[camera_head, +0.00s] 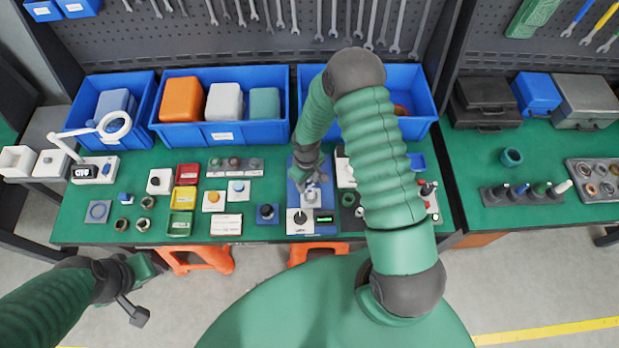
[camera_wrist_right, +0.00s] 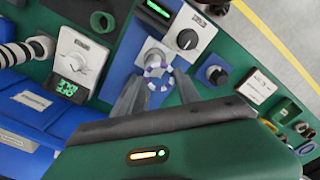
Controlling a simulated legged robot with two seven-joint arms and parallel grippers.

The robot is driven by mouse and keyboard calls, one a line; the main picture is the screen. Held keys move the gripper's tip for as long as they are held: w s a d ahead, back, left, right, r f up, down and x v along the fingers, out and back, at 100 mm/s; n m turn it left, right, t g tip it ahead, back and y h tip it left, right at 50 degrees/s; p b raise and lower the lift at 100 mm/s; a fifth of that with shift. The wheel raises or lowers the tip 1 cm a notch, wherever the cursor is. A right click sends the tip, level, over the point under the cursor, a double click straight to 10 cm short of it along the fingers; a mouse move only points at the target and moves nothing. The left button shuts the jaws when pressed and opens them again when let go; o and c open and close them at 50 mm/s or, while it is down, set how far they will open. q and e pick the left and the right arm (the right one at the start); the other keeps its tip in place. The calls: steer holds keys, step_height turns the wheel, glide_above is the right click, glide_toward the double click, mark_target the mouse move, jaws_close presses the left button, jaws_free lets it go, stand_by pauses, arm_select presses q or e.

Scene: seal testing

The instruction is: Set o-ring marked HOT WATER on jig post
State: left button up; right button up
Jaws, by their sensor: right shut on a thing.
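My right gripper (camera_head: 310,182) is low over the blue jig base (camera_head: 294,199) at the middle of the bench. In the right wrist view its two grey fingers (camera_wrist_right: 158,84) are shut on a small blue-and-white ring (camera_wrist_right: 152,72). The ring is right by the pale jig block (camera_wrist_right: 151,47); I cannot tell whether it is around the post or just above it. No HOT WATER marking is readable. My left gripper (camera_head: 141,289) hangs in front of the bench at the lower left, away from the jig; its opening is unclear.
A knob box with a green display (camera_head: 303,220) stands just in front of the jig. Red, yellow and green trays (camera_head: 184,198) lie to the left. Blue bins (camera_head: 225,131) line the back. A magnifier lamp (camera_head: 115,124) stands at the left, and several posts on a rack (camera_head: 525,194) at the right.

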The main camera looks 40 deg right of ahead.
steer(key=shift+f, duration=0.45)
steer(key=shift+s+d, duration=0.15)
steer(key=shift+d, duration=0.3)
steer(key=shift+d+f, duration=0.2)
steer(key=shift+d, duration=0.45)
steer(key=shift+a+r, duration=0.1)
steer(key=shift+a, duration=0.6)
steer(key=shift+a+r, duration=0.1)
steer(key=shift+a, duration=0.6)
steer(key=shift+d+f, duration=0.2)
steer(key=shift+d, duration=0.5)
arm_select(q)
steer(key=shift+s+d+f, duration=0.15)
steer(key=shift+d+f, duration=0.15)
arm_select(e)
steer(key=shift+a+r, duration=0.15)
steer(key=shift+a, duration=0.2)
arm_select(q)
steer(key=shift+d, duration=0.1)
